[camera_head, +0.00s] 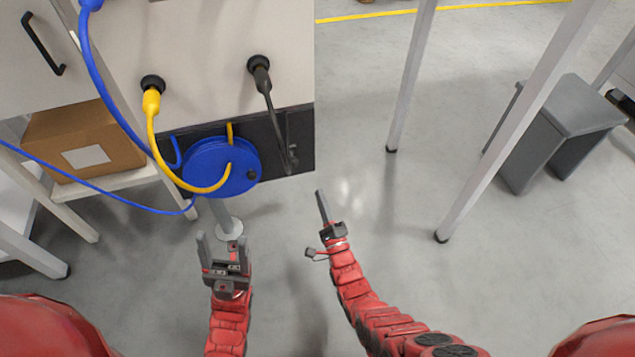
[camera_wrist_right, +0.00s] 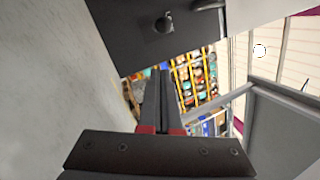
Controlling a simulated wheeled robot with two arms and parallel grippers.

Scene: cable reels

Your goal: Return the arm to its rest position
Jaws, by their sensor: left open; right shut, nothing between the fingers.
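My left gripper (camera_head: 222,251) is open and empty in the head view, below the blue cable reel (camera_head: 210,165). My right gripper (camera_head: 320,196) is shut with nothing between its fingers, in front of the bench's lower right corner and apart from it. Its closed fingers also show in the right wrist view (camera_wrist_right: 160,92). Both red arms reach forward from the bottom of the head view. A yellow plug (camera_head: 151,101) sits in the left socket of the bench panel, its cable running to the reel. A dark plug (camera_head: 261,75) sits in the right socket, its cable hanging down.
The bench's pale panel (camera_head: 210,45) stands ahead of both grippers. White posts (camera_head: 490,150) and a grey stool (camera_head: 560,115) stand at right. The floor between is clear.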

